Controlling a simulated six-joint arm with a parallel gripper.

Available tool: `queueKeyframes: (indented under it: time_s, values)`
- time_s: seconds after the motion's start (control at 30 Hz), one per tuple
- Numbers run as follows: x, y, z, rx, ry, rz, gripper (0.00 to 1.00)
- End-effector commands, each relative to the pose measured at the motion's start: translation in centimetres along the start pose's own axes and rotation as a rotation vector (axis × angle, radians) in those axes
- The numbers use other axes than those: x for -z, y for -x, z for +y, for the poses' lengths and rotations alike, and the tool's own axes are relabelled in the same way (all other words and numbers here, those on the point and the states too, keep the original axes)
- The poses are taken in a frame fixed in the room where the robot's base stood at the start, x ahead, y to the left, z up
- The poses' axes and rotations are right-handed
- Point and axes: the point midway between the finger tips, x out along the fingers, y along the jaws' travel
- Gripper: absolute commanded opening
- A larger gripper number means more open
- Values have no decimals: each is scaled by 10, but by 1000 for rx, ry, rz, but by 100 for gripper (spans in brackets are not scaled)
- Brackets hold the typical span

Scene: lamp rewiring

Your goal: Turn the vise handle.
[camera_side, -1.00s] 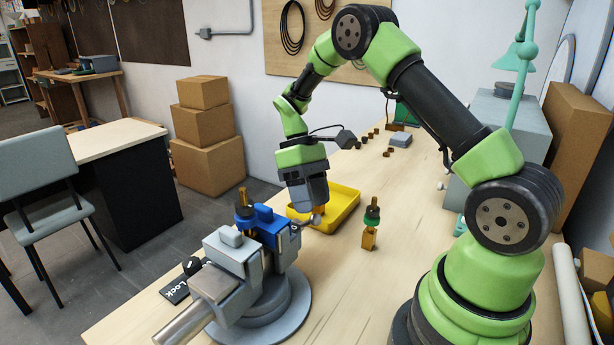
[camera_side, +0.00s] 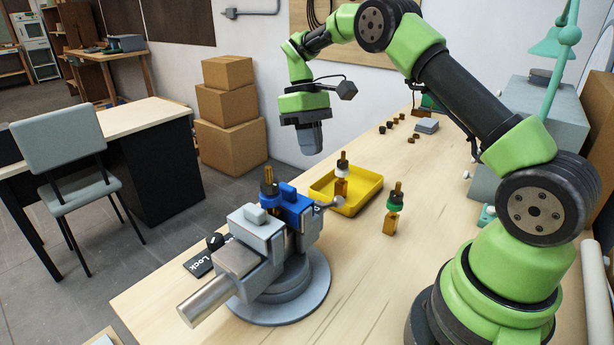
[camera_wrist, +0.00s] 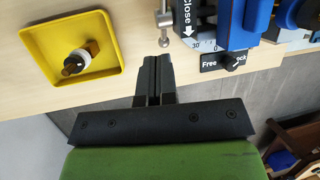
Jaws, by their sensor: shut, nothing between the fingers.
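The grey vise (camera_side: 285,285) with blue jaws (camera_side: 292,205) stands on its round base at the bench's front left. Its handle, a metal bar with a ball end (camera_side: 337,201), sticks out on the right side. In the wrist view the handle (camera_wrist: 163,20) lies just ahead of the fingertips, beside a "Close" arrow label (camera_wrist: 187,18). A brass part with a blue ring (camera_side: 268,187) stands upright at the vise jaws. My gripper (camera_side: 311,150) is raised above the bench, behind the vise, shut and empty. Its closed fingers (camera_wrist: 155,62) touch nothing.
A yellow tray (camera_side: 372,193) behind the vise holds a brass part with a white ring (camera_side: 342,168). A brass part with a green ring (camera_side: 393,208) stands right of it. A black "Free/Lock" plate (camera_side: 199,263) lies left of the vise.

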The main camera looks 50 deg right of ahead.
Motion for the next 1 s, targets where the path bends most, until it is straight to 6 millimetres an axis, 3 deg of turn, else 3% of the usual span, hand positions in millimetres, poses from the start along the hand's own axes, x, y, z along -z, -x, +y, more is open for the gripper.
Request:
queueKeyframes:
  time_s: [0.1, 0.2, 0.47, 0.57, 0.93, 1.0]
  values:
    - [35, 9, -1, -62, -22, 108, 0]
    - [54, 16, -3, -94, -40, 178, 0]
    - [68, 12, -4, -114, -54, 226, 0]
    - [71, -2, -2, -112, -54, 223, 0]
    - [88, -80, 7, -110, -56, 222, 0]
    - [83, -84, 6, -111, -55, 224, 0]
